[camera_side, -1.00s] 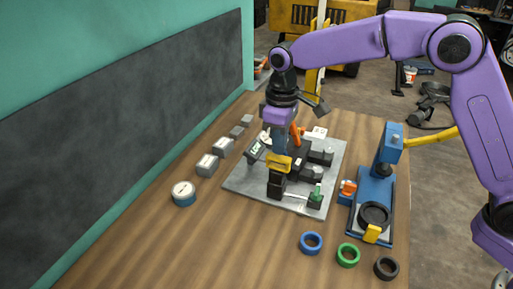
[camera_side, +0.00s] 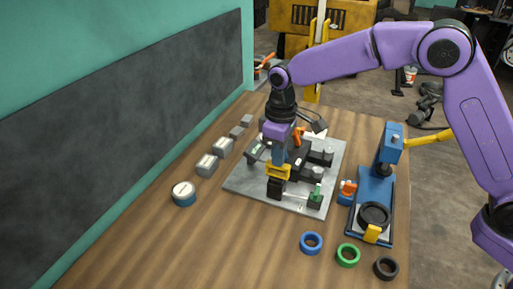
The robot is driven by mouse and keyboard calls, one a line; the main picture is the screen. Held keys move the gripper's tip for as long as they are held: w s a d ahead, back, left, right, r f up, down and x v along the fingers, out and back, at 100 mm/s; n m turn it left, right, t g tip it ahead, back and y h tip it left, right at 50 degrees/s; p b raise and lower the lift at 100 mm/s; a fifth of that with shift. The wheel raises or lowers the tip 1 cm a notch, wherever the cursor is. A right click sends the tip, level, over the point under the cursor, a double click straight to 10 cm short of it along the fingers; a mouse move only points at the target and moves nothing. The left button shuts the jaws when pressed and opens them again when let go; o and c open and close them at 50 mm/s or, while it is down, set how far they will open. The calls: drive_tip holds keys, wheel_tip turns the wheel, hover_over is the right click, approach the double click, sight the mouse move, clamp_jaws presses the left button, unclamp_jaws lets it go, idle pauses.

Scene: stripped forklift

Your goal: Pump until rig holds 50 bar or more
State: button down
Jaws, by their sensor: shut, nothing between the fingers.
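The rig is a grey plate (camera_side: 240,181) on the wooden bench, carrying black blocks, an orange lever (camera_side: 297,136) and a green knob (camera_side: 316,193). My gripper (camera_side: 275,196) is shut and empty, pointing down over the plate's near left part. I cannot tell whether its tips touch anything. It hides part of the blocks behind it. A blue hand pump (camera_side: 376,186) with a long yellow handle (camera_side: 430,138) stands to the right, apart from my gripper. A round gauge (camera_side: 183,190) with a white face stands left of the plate; its reading is too small to tell.
A blue ring (camera_side: 311,243), a green ring (camera_side: 348,255) and a black ring (camera_side: 386,267) lie at the front right. Several grey blocks (camera_side: 207,165) line the left side. A dark board (camera_side: 120,125) on a teal wall bounds the left. The front left bench is clear.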

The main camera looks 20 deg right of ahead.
drive_tip(key=shift+f, duration=0.6)
drive_tip(key=shift+r, duration=2.6)
wheel_tip(320, 180, up, 5)
drive_tip(key=shift+f, duration=0.1)
drive_tip(key=s+d+f+n, duration=0.1)
drive_tip(key=s+d, duration=0.6)
drive_tip(key=s, duration=0.4)
drive_tip(key=s+d+f+n, duration=0.1)
drive_tip(key=s+d+f, duration=0.1)
drive_tip(key=s+d, duration=0.6)
drive_tip(key=s+d+f+n, duration=0.1)
drive_tip(key=s+d, duration=0.6)
drive_tip(key=s, duration=0.7)
drive_tip(key=shift+s+d+f+n, duration=0.3)
